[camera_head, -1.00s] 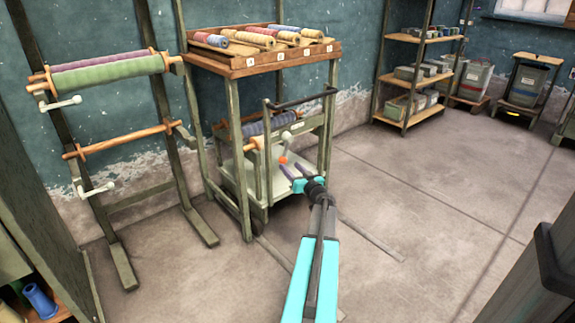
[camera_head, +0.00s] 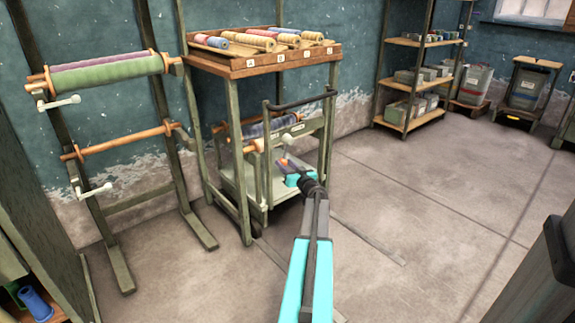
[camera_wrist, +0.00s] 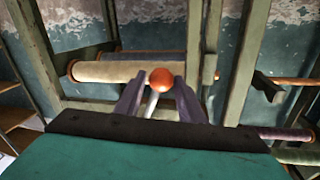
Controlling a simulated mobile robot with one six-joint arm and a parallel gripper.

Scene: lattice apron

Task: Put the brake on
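An orange ball knob (camera_wrist: 161,80) tops a pale lever (camera_wrist: 151,103) in the wrist view. I take it to be the brake. My gripper (camera_wrist: 160,87) has one purple finger on each side of the knob, and a small gap seems to show on both sides. In the head view, my gripper (camera_head: 287,167) reaches into the front of the wheeled cart (camera_head: 262,190), close to the knob (camera_head: 283,161). The lever's lower end is hidden behind my gripper.
A cream roll (camera_wrist: 125,70) lies left of the knob, and a green upright post (camera_wrist: 196,50) stands just right. The cart sits under a rack with a spool tray (camera_head: 262,62). A roller stand (camera_head: 118,259) is at left. The floor (camera_head: 400,220) at right is clear.

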